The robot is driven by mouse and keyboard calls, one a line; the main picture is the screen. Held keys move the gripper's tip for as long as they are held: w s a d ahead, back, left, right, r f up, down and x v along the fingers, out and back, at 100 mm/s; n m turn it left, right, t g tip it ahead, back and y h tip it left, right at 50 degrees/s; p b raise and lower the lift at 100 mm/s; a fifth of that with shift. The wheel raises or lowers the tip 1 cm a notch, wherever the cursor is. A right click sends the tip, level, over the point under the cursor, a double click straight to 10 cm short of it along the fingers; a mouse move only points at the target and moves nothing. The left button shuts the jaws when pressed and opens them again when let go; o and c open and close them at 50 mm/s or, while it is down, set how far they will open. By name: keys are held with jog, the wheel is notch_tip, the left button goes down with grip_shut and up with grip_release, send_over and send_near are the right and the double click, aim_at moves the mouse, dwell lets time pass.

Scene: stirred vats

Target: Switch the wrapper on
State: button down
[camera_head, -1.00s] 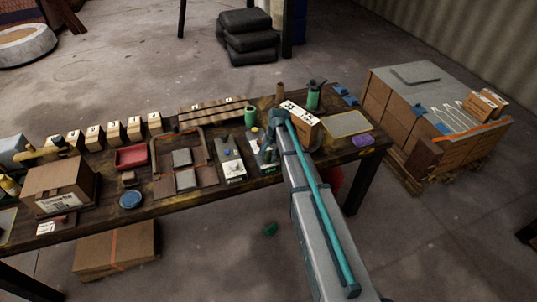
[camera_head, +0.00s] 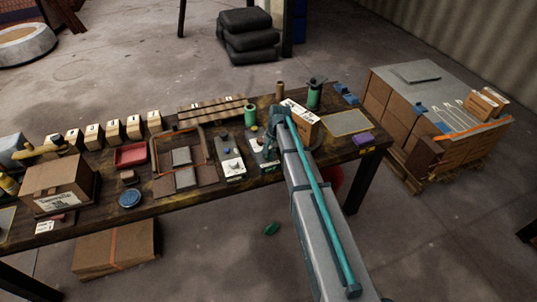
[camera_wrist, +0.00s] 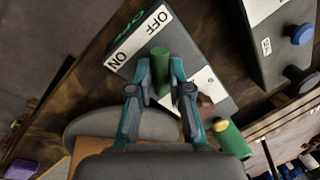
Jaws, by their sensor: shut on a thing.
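The wrapper's switch box, a grey panel (camera_wrist: 215,97) with a white OFF/ON label (camera_wrist: 140,36), fills the upper middle of the wrist view. A green switch handle (camera_wrist: 161,72) stands up beside the label. My gripper (camera_wrist: 161,88) is shut on this handle, with one finger on each side. The handle's base is partly hidden, so I cannot tell which position it is in. In the head view the switch box (camera_head: 258,158) is on the workbench, partly covered by my arm.
A second grey panel with a blue knob (camera_wrist: 301,34) is close by at the upper right. On the bench (camera_head: 215,196) are a cardboard box (camera_head: 303,121) and a purple block (camera_head: 364,139).

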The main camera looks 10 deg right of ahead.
jog(key=n+b, duration=0.2)
jog(key=n, duration=0.2)
jog(key=shift+w+f+g, duration=0.1)
jog(key=shift+f+g, duration=0.05)
jog(key=shift+g, duration=0.25)
jog(key=n+b, duration=0.1)
jog(key=n, duration=0.3)
jog(key=shift+w+g, duration=0.1)
jog(key=shift+g, duration=0.3)
jog(key=n+b, duration=0.1)
jog(key=n, duration=0.3)
jog(key=shift+g+b, duration=0.4)
jog(key=shift+n+g+h+b, duration=0.3)
jog(key=shift+n+b, duration=0.05)
jog(key=shift+n, duration=1.85)
jog(key=c, duration=1.1)
grip_release()
jog(key=shift+r, duration=0.3)
jog(key=r, duration=0.3)
jog(key=w+d+r, duration=0.1)
jog(key=r, duration=0.3)
jog(key=w+r, duration=0.1)
jog(key=r, duration=0.3)
jog(key=shift+d+r, duration=0.15)
jog(key=shift+r, duration=0.1)
